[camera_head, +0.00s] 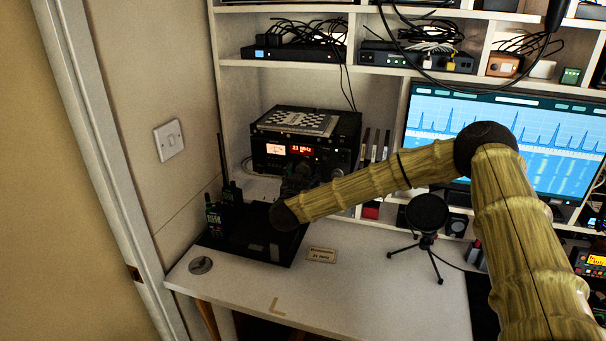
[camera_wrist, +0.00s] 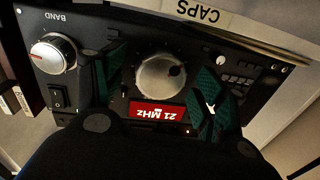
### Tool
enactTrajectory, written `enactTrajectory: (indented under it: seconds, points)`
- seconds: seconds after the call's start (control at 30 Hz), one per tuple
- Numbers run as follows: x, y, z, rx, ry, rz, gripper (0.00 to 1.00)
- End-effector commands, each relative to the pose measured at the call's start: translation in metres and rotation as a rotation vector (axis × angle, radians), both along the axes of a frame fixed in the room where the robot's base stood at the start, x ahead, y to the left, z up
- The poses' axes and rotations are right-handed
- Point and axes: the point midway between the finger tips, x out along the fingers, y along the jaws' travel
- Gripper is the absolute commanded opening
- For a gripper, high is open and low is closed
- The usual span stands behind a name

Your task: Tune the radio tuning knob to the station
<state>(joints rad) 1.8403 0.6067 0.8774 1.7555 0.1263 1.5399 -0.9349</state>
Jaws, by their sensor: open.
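The black radio (camera_head: 305,130) stands in a cubby, with a lit dial and a red display (camera_head: 301,151) that seems to read 21 MHz. In the wrist view the radio shows upside down, and its red display (camera_wrist: 158,112) reads 21 MHz. The round silver tuning knob (camera_wrist: 160,75) has a dark dimple near its edge. My gripper (camera_wrist: 157,78) is open, with one green-padded finger on each side of this knob. I cannot tell whether the pads touch it. In the head view my gripper (camera_head: 297,186) is dark and partly hidden by my arm in front of the radio.
A BAND knob (camera_wrist: 53,53) and a rocker switch (camera_wrist: 57,97) sit beside one finger. Handheld radios (camera_head: 222,208) stand on a black mat (camera_head: 275,250). A small sign (camera_head: 321,254) and a tripod microphone (camera_head: 427,213) stand on the desk. A monitor (camera_head: 500,130) is right.

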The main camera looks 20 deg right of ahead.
Motion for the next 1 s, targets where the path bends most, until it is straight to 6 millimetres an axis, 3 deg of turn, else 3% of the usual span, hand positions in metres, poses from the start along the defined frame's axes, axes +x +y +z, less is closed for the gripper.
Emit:
enactTrajectory:
  seconds: [0.27,0.5,0.53,1.0]
  points:
    - [0.0008,-0.0007,0.0,0.0,0.0,0.0,0.71]
    - [0.0007,-0.0007,0.0,0.0,0.0,-0.001,0.28]
    - [0.0007,-0.0008,0.0,0.0,0.0,-0.001,0.26]
    - [0.0008,0.0012,0.0005,0.063,-0.044,0.002,0.26]
